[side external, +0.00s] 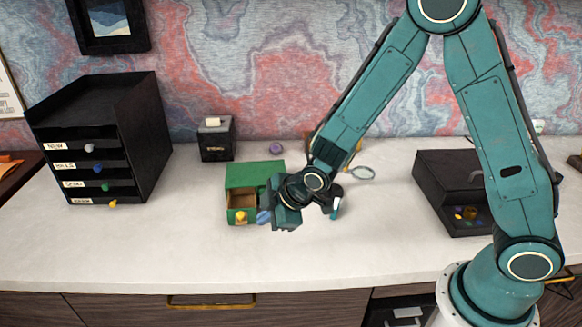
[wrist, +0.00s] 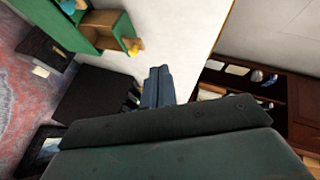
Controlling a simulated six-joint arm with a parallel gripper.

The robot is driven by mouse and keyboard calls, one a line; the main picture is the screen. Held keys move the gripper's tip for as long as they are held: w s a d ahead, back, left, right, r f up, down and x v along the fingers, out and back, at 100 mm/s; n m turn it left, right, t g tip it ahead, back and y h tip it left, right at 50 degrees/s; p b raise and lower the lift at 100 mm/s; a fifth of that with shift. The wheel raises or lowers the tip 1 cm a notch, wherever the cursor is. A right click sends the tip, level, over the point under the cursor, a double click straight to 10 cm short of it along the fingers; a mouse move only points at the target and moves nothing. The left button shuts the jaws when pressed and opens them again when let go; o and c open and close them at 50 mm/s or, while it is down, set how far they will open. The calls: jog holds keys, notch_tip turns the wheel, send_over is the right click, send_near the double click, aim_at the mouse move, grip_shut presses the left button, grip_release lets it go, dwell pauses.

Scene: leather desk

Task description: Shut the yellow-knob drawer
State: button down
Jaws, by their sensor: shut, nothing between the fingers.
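A small green cabinet (side external: 255,175) stands on the pale worktop. Its yellow-knob drawer (side external: 243,201) is pulled out toward the front, and its tan inside looks empty. The yellow knob (side external: 241,217) is on the drawer's front. In the wrist view the cabinet (wrist: 118,5) is at the upper left, with the yellow knob (wrist: 134,47) showing. My gripper (side external: 263,217) is shut and empty, just right of the drawer, pointing left. Its closed fingers (wrist: 158,88) show in the wrist view, apart from the knob. My gripper hides the cabinet's right front.
A black drawer unit (side external: 140,130) with labelled drawers stands at left; its lowest knob (side external: 113,204) is also yellow. A small black box (side external: 216,142) stands behind, and a black case (side external: 450,180) at right. The front worktop (side external: 180,250) is clear.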

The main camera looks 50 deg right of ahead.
jog(key=x, duration=0.7)
jog(key=shift+w+f, duration=0.1)
jog(key=shift+f, duration=0.1)
jog(key=shift+w+d+r, duration=0.1)
jog(key=shift+w+d, duration=0.15)
jog(key=shift+w, duration=0.25)
jog(key=shift+w+d, duration=0.25)
jog(key=shift+w, duration=0.25)
jog(key=shift+w+d, duration=0.35)
jog(key=shift+w, duration=0.4)
jog(key=w+d, duration=0.6)
jog(key=w, duration=0.1)
jog(key=shift+d, duration=0.1)
